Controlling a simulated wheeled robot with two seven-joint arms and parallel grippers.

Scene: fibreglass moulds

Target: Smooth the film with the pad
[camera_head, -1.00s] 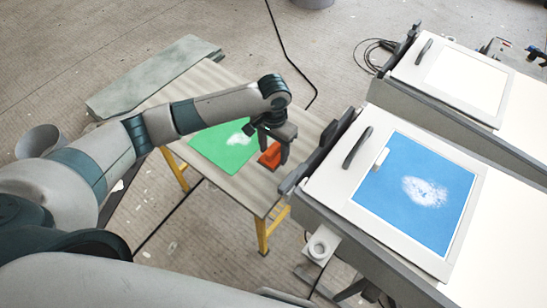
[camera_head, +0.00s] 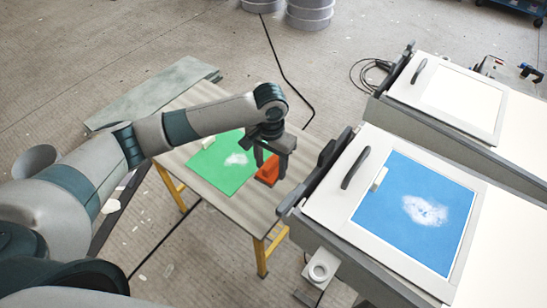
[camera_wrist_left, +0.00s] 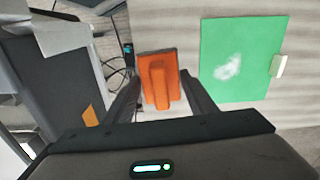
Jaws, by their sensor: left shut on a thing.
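The orange pad (camera_head: 266,172), a flat block with a raised grip, is at the right side of the wooden table (camera_head: 243,203). My left gripper (camera_head: 271,174) points down over the pad and is shut on it; in the left wrist view the pad (camera_wrist_left: 160,68) shows between the fingers. I cannot tell whether the pad touches the table. A green film (camera_head: 213,170) with a white patch lies flat beside it, to its left. A blue film (camera_head: 400,230), also with a white patch, lies on the white mould panel at the right. My right gripper is not in view.
A pale small block (camera_head: 208,142) sits at the green film's edge, another (camera_head: 379,179) at the blue film's edge. Black handles (camera_head: 356,168) and raised edges stand on the panel right of the table. A dark cable runs over the floor behind the table.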

